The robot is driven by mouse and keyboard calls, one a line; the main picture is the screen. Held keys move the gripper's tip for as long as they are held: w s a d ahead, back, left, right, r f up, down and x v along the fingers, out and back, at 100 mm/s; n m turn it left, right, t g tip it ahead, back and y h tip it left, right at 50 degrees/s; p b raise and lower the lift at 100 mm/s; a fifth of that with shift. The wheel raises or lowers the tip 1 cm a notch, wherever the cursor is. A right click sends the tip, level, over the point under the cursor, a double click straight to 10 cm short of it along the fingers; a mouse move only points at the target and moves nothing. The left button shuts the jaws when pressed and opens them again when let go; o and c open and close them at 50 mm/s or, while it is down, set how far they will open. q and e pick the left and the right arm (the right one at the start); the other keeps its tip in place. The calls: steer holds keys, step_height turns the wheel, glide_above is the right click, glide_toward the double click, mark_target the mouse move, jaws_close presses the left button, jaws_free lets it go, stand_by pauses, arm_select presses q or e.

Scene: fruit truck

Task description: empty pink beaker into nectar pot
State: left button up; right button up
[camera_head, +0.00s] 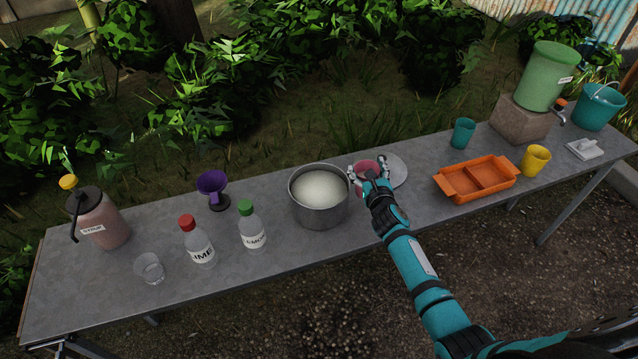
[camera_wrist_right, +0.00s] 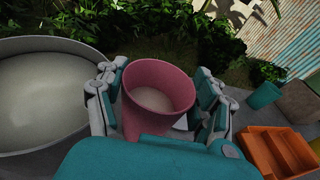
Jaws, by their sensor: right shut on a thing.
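The pink beaker (camera_head: 367,167) is between the fingers of my right gripper (camera_head: 369,174), just right of the pot. In the right wrist view the beaker (camera_wrist_right: 158,88) looks roughly upright, with pale contents at its bottom; the gripper fingers (camera_wrist_right: 158,100) close on both its sides. The nectar pot (camera_head: 320,211) is a round grey metal pot in the middle of the table, holding pale cream liquid. It also shows at the left of the right wrist view (camera_wrist_right: 45,152). My left gripper is not in view.
A pale round plate (camera_head: 397,170) lies behind the gripper. An orange divided tray (camera_head: 458,189), a teal cup (camera_head: 462,133) and a yellow cup (camera_head: 535,160) stand to the right. Lemon (camera_head: 252,231) and lime (camera_head: 198,246) bottles and a purple funnel (camera_head: 212,186) stand left of the pot.

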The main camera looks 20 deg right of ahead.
steer(key=shift+w+a+r+n, duration=0.1)
steer(key=shift+a+r+n, duration=0.3)
steer(key=shift+a+r, duration=0.35)
steer(key=shift+r, duration=0.25)
steer(key=shift+w+a+r+n+h+p, duration=0.25)
steer(key=shift+a+r+n+h+p, duration=0.2)
steer(key=shift+a+r+n, duration=0.45)
steer(key=shift+a+n+b, duration=0.1)
steer(key=shift+n+b, duration=0.2)
steer(key=shift+w+a+r+n+b, duration=0.1)
steer(key=shift+a+r+n+b, duration=0.15)
steer(key=shift+a+n+b, duration=0.4)
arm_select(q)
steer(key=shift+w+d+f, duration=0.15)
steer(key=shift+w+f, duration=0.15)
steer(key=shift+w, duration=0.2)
arm_select(e)
steer(key=shift+w+a+r+h, duration=0.1)
steer(key=shift+w+a+h, duration=0.05)
steer(key=shift+a+h, duration=0.15)
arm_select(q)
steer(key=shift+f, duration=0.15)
arm_select(e)
steer(key=shift+a+r+n, duration=0.1)
steer(key=shift+a+n, duration=0.15)
